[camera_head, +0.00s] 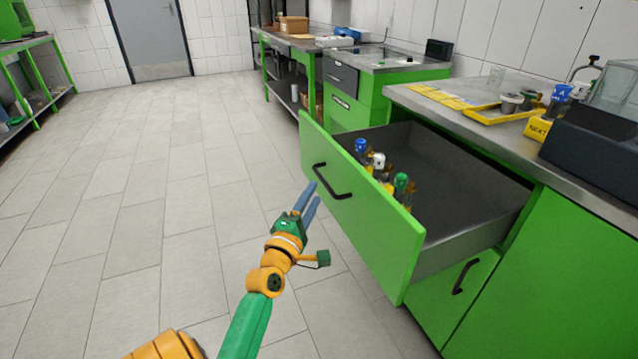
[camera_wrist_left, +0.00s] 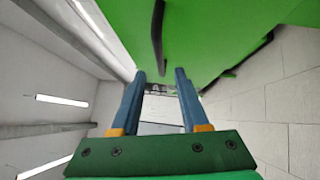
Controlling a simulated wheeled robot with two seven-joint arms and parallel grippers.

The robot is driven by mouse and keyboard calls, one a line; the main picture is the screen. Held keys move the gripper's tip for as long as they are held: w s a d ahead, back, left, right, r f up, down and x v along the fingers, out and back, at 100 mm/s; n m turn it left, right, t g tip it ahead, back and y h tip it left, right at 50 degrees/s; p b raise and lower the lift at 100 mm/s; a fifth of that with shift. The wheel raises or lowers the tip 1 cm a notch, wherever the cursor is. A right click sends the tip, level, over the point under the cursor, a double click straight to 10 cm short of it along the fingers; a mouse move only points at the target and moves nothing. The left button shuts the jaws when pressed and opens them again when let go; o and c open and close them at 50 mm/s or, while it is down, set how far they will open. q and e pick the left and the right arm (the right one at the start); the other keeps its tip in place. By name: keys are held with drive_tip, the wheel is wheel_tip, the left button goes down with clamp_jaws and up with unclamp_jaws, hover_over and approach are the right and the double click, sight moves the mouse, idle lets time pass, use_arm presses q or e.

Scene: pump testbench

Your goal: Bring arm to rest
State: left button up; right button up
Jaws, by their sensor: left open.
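My left gripper (camera_head: 309,196) is open and empty. In the head view it is in front of the green drawer front, near the black handle (camera_head: 332,182), with its blue fingers pointing up toward it. In the left wrist view the two blue fingers (camera_wrist_left: 160,80) stand apart with nothing between them. The black handle (camera_wrist_left: 158,35) shows beyond the fingertips there, apart from them. The green drawer (camera_head: 385,225) is pulled open. My right gripper is not in view.
Several bottles with coloured caps (camera_head: 380,170) stand inside the drawer. The worktop (camera_head: 480,95) above carries a yellow tray (camera_head: 500,112) and a dark device (camera_head: 595,145). A lower drawer handle (camera_head: 465,277) is at the right. The tiled floor (camera_head: 130,210) to the left is clear.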

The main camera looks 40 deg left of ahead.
use_arm(q)
drive_tip(key=shift+s+d+f, duration=0.1)
drive_tip(key=shift+s, duration=0.15)
